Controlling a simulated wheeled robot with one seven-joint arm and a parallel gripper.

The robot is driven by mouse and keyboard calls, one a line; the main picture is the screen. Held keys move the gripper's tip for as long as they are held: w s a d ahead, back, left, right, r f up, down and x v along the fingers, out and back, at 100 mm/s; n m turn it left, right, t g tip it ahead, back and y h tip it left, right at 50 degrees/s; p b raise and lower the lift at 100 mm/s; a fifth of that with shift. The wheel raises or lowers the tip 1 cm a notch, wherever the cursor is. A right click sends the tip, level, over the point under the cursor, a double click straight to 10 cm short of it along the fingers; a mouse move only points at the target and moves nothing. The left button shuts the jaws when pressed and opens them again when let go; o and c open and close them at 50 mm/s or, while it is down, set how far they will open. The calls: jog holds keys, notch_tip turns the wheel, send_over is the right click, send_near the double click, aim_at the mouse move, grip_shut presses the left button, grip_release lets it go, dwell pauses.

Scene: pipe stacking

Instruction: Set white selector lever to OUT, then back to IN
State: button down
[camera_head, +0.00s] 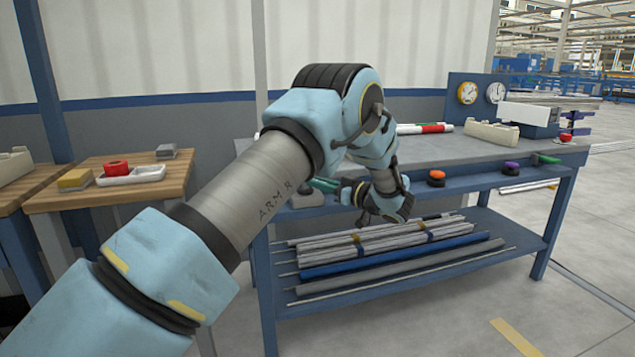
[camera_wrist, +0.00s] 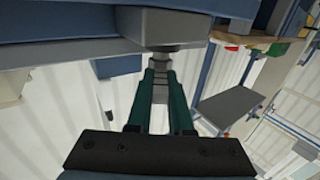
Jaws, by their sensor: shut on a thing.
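My gripper (camera_wrist: 161,78) has dark green fingers, and in the wrist view they are closed on a pale grey-white stub, which looks like the selector lever (camera_wrist: 160,94). The stub runs from a dark round collar (camera_wrist: 162,48) on a light grey box (camera_wrist: 164,27). In the head view my gripper (camera_head: 323,185) is at the front left edge of the workbench (camera_head: 450,151), partly hidden by my wrist. The lever cannot be made out there, and no IN or OUT marking is readable in either view.
Pipes (camera_head: 395,254) fill the lower shelf. A wooden table (camera_head: 95,192) with a white tray (camera_head: 131,175) stands at left.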

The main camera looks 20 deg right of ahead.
jog(key=shift+w+d+n+g+y, duration=0.2)
jog(key=shift+n+g+y, duration=0.25)
jog(key=shift+y, duration=0.25)
jog(key=shift+n, duration=0.25)
jog(key=c, duration=0.8)
grip_release()
jog(key=v, duration=1.1)
jog(key=shift+w+d, duration=0.1)
jog(key=shift+w, duration=0.05)
